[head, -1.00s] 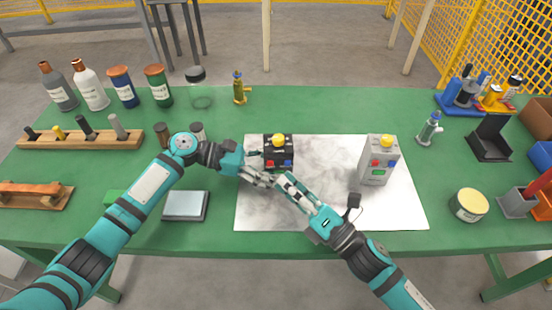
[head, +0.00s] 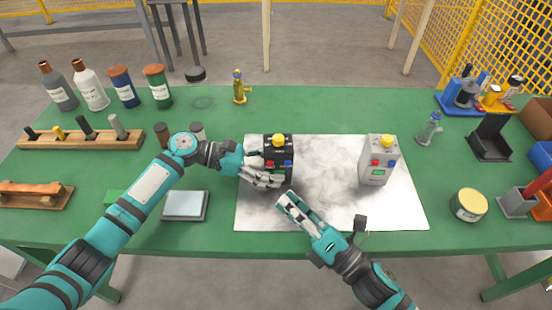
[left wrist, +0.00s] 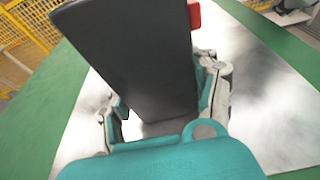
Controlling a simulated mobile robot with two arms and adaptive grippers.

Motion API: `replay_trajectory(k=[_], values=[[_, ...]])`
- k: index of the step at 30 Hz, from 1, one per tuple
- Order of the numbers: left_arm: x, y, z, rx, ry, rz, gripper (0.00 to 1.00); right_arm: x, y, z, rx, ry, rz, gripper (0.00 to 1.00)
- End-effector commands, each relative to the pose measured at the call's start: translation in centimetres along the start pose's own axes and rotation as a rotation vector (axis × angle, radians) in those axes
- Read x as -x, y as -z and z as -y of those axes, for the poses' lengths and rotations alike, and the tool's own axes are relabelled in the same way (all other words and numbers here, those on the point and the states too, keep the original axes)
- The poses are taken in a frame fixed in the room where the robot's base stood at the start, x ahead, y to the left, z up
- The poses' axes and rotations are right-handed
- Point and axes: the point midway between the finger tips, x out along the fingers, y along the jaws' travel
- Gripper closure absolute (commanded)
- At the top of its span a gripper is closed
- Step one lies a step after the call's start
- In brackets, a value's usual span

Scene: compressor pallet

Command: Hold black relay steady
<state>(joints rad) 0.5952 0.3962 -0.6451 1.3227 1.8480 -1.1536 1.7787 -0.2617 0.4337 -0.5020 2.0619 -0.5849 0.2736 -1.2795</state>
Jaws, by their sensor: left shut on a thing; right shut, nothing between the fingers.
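The black relay (head: 278,147), with a yellow knob on top and red and blue buttons on its front, stands upright at the left of the metal sheet. My left gripper (head: 264,178) is shut on its lower part from the left. In the left wrist view the relay's dark side (left wrist: 130,60) fills the space between the fingers (left wrist: 165,115). My right gripper (head: 284,200) is shut and empty, just below and in front of the relay, apart from it. A grey relay (head: 377,160) with a yellow knob stands upright at the right of the sheet.
The metal sheet (head: 330,190) is bare between the two relays. A yellow tin (head: 468,205), a black holder (head: 490,138) and a small silver valve (head: 429,129) stand to the right. A glass-topped box (head: 186,206) lies to the left, near my left arm.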

Motion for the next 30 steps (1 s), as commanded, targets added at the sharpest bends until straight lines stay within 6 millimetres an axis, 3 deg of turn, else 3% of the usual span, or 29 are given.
replay_trajectory(k=[5,6,12,23,30], values=[[0.0,0.0,0.0,0.001,0.000,0.000,0.71,0.0,0.0,0.0,0.000,0.000,0.000,1.00],[0.0,0.0,0.0,0.001,0.000,0.000,0.37,0.0,0.0,0.0,0.000,0.000,0.000,1.00],[0.0,0.0,0.0,0.000,0.000,0.000,0.12,0.0,0.0,0.0,0.000,0.000,0.000,1.00],[0.6,0.1,0.0,0.000,-0.001,-0.001,0.12,0.0,0.0,0.0,0.000,0.000,0.000,1.00],[5.0,0.1,-0.1,0.001,-0.003,-0.003,0.12,0.0,0.0,0.0,0.000,0.000,0.000,1.00]])
